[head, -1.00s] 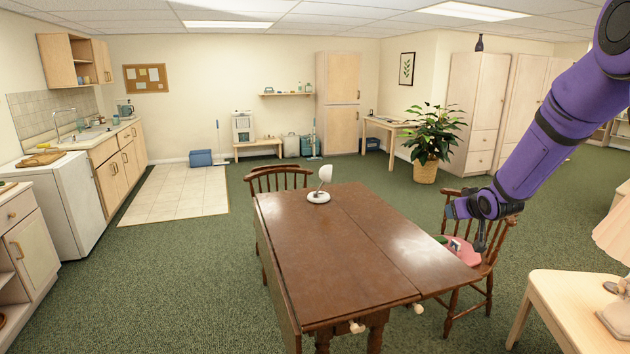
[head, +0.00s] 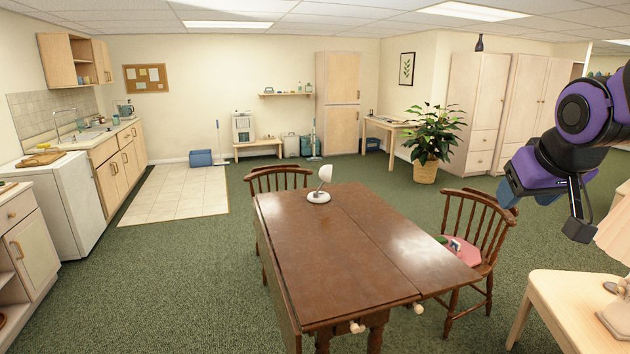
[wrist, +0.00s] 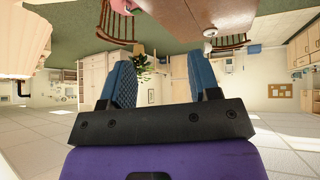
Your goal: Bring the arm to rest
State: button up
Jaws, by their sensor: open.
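My gripper (head: 545,208) is at the right of the head view, in the air above and beside the small light wood table and well clear of the brown table. My purple arm comes in from the right edge, folded back. In the wrist view my gripper (wrist: 163,82) shows two blue padded fingers standing apart with nothing between them. The wrist view is upside down, with the ceiling at the bottom.
The brown table (head: 350,250) holds a small white lamp (head: 320,190). A wooden chair (head: 478,235) with a pink cushion (head: 462,254) stands at its right. A light wood table (head: 570,300) with a lamp (head: 615,240) is below my gripper. Green carpet lies open behind.

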jog(key=s+a+g+y, duration=0.1)
jog(key=s+a+g, duration=0.1)
jog(key=s, duration=1.4)
jog(key=shift+a+f, duration=0.25)
jog(key=shift+a, duration=0.25)
